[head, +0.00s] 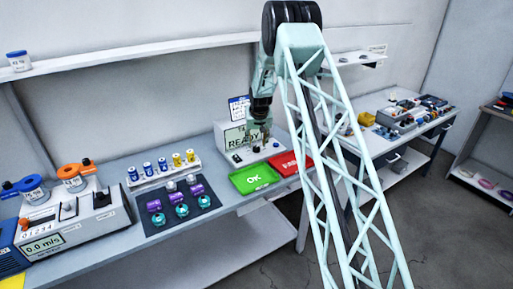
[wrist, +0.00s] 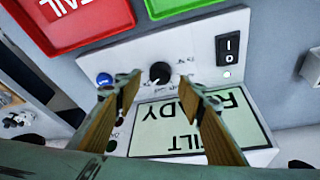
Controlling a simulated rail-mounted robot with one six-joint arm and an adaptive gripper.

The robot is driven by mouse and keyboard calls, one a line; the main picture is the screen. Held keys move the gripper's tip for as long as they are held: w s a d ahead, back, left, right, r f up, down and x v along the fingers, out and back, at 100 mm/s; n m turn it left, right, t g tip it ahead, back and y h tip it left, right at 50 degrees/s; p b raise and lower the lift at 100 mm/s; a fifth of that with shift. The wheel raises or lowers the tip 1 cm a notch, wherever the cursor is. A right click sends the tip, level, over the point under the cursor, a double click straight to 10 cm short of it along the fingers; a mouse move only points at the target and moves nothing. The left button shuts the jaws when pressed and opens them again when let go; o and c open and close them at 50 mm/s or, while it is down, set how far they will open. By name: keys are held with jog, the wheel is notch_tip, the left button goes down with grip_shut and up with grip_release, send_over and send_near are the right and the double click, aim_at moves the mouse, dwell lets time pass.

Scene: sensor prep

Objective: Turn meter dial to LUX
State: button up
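The white meter (head: 228,137) stands at the back of the bench with a lit screen (wrist: 180,124). The black round dial (wrist: 160,73) sits on the meter's front panel. The labels around it are too small to read, so I cannot tell which one it points at. My gripper (wrist: 162,82) is open, its two tan-faced fingers on either side of the dial in the picture. Contact is not clear. My gripper also shows above the meter in the head view (head: 264,127).
The green OK tray (head: 253,179) and red FAIL tray (head: 290,163) lie before the meter. The panel also has a blue button (wrist: 104,79) and black power switch (wrist: 228,48). Left are a dark mat (head: 150,226) with small parts and another meter (head: 75,228).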

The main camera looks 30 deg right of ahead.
aim_at(257, 147)
jog(key=shift+x, duration=2.05)
jog(key=c, duration=0.8)
jog(key=shift+c, duration=0.2)
jog(key=shift+d+f+n+y+b, duration=0.15)
jog(key=shift+n+y+b, duration=0.45)
jog(key=shift+n+b, duration=0.9)
jog(key=n+b, duration=0.1)
jog(key=b, duration=0.2)
jog(key=shift+n+y, duration=0.3)
jog(key=shift+n, duration=0.1)
jog(key=shift+d+n+b, duration=0.1)
jog(key=shift+n+b, duration=0.5)
jog(key=shift+b, duration=0.3)
jog(key=shift+n+y+b, duration=0.4)
jog(key=shift+n+b, duration=0.2)
jog(key=shift+b, duration=0.1)
jog(key=shift+n+b, duration=0.4)
jog(key=shift+b, duration=0.05)
